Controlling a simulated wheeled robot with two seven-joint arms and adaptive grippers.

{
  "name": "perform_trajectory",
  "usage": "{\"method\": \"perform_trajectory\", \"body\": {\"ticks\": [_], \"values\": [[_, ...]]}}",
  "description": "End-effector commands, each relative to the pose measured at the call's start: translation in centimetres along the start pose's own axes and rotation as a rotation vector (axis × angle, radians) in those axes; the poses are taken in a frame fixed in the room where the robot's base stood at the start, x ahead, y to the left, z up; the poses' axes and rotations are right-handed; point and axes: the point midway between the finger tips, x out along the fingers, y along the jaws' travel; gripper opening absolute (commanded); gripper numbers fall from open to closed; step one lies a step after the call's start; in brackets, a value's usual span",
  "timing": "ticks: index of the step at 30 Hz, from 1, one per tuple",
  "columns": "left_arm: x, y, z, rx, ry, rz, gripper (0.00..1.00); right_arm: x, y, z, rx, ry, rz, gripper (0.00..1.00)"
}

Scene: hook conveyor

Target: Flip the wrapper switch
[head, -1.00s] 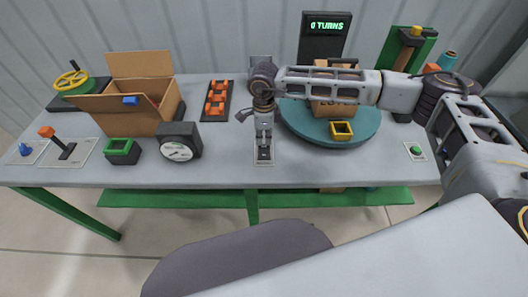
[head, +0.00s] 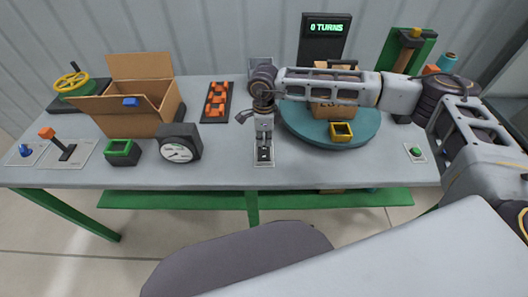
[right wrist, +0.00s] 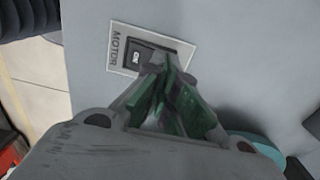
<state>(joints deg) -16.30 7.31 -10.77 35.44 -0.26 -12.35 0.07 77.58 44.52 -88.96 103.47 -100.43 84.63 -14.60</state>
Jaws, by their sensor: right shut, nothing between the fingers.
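The switch (head: 264,155) is a black rocker on a light plate at the front middle of the table. In the right wrist view, the switch plate (right wrist: 116,50) reads MOTOR, and the visible part of its rocker shows what looks like ON. My right gripper (head: 264,141) points down just above and behind the switch. Its green fingertips (right wrist: 163,72) are shut and empty, and cover part of the plate's edge; I cannot tell whether they touch the rocker. The turntable (head: 360,141) holds a cardboard box (head: 335,109). The display (head: 326,27) reads 0 TURNS. My left gripper is out of view.
A green button (head: 416,151) is at the right. The table front around the switch is clear.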

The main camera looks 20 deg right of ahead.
Motion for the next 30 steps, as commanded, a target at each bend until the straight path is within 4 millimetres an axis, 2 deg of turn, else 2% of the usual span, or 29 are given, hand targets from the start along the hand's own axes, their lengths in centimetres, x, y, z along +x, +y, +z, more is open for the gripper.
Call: {"method": "perform_trajectory", "body": {"ticks": [8, 12, 30], "values": [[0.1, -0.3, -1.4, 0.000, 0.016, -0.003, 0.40, 0.0, 0.0, 0.0, 0.000, 0.000, 0.000, 0.00], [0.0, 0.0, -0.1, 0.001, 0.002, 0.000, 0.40, 0.0, 0.0, 0.0, 0.000, 0.000, 0.000, 0.00], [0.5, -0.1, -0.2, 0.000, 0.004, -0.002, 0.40, 0.5, 0.0, 0.0, 0.000, 0.000, 0.000, 0.00]]}}
